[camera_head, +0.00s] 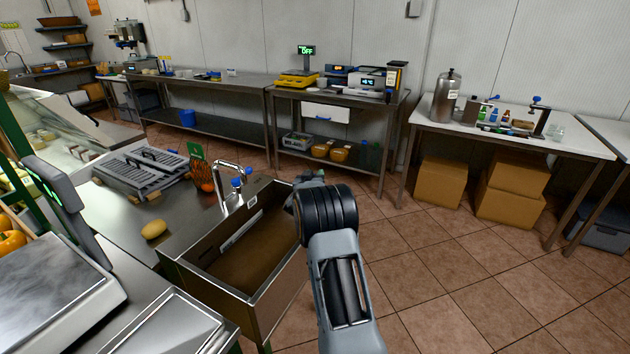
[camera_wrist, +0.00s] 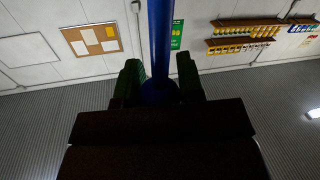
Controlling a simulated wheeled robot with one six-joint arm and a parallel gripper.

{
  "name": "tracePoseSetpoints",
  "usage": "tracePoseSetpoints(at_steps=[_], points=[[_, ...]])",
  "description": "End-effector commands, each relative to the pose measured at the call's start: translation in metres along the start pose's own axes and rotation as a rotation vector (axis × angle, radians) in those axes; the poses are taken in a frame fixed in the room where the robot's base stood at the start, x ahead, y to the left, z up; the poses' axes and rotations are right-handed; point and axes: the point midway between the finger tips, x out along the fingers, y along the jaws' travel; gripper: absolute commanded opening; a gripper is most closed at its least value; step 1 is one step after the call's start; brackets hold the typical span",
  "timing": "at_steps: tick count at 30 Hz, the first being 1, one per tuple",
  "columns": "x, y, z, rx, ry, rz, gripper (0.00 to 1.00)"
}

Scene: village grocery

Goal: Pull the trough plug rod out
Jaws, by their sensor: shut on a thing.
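The trough (camera_head: 279,301) is a steel sink with brown contents, in the lower middle of the head view. My arm reaches over its right side and hides my gripper's fingers there. In the wrist view, my gripper (camera_wrist: 160,78) has its two dark green fingers on either side of a blue rod (camera_wrist: 160,38) and is shut on it. I take this to be the plug rod. It runs from between the fingers to the top edge of that view. The plug end cannot be made out in either view.
A tap (camera_head: 232,172) with blue parts stands at the trough's back edge. A yellow oval item (camera_head: 154,229) lies on the steel counter to the left. A scale (camera_head: 50,290) is at the lower left. Tiled floor (camera_head: 440,285) is clear on the right.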

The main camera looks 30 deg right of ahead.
Motion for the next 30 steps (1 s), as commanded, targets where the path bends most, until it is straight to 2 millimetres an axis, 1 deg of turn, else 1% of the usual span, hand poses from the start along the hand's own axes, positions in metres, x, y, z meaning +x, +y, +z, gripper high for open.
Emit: tracePoseSetpoints(at_steps=[1,8,9,16,17,25,28,30], points=[[0.000,0.002,-0.009,0.001,0.003,0.001,0.00],[0.001,0.002,-0.009,0.002,0.007,0.002,0.00],[0.001,0.002,-0.009,0.003,0.008,0.002,0.37],[0.000,0.002,-0.007,0.002,0.005,0.002,0.59],[0.000,0.002,-0.007,0.002,0.004,0.002,0.60],[-0.002,0.001,-0.006,0.001,0.002,0.001,0.60],[-0.011,0.001,-0.006,0.001,0.002,0.000,0.60],[-0.022,0.001,-0.006,0.000,0.002,0.000,0.60]])
